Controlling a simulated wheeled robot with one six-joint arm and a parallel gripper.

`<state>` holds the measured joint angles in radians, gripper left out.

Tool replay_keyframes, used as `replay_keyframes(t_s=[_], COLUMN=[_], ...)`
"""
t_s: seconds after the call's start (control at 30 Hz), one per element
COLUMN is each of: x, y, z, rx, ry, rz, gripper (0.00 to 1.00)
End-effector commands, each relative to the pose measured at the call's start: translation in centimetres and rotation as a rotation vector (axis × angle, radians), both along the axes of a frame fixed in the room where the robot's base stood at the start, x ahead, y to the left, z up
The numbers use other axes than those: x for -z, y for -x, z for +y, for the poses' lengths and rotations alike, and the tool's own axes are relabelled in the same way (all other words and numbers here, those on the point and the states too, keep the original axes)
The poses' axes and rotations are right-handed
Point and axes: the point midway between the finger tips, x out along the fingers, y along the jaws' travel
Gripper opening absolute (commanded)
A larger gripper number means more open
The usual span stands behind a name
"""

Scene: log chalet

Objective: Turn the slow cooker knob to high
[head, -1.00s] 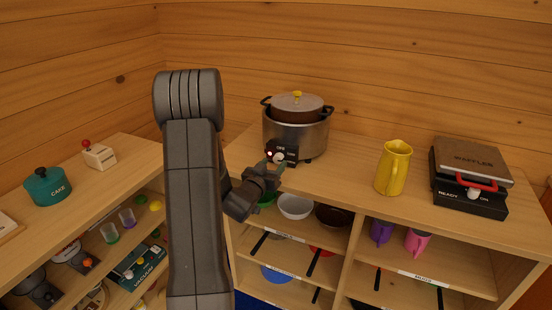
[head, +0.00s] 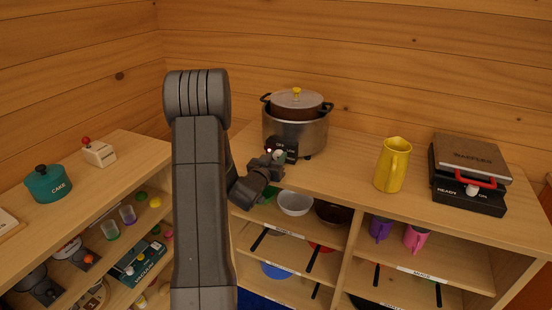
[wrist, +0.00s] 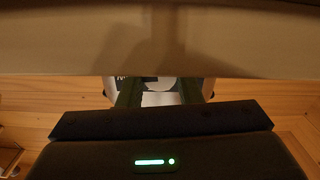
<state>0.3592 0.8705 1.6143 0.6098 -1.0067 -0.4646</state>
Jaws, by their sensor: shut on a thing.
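The slow cooker (head: 285,130) is a round metal pot with a dark lidded pot in its top, on the wooden counter. Its black control panel (head: 290,146) faces me with a small red light. My gripper (head: 278,158) is at the panel, shut on the pale knob (head: 279,154), which it partly covers. In the wrist view the two fingers (wrist: 159,95) stand on either side of a pale part of the knob (wrist: 158,84). A dark label beside the left finger is mostly cut off. The knob's exact setting cannot be read.
A yellow pitcher (head: 392,165) and a waffle maker (head: 470,160) with a red handle stand on the counter to the right. Bowls and mugs fill the shelves below.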

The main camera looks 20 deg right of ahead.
Motion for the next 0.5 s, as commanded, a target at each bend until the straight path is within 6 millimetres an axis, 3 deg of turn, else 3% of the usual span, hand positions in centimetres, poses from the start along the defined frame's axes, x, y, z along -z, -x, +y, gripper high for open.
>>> replay_keyframes(t_s=[0.5], x=[0.45], y=[0.06], z=[-0.09], rx=[0.0], ry=[-0.189], rz=[-0.229], gripper=[0.09])
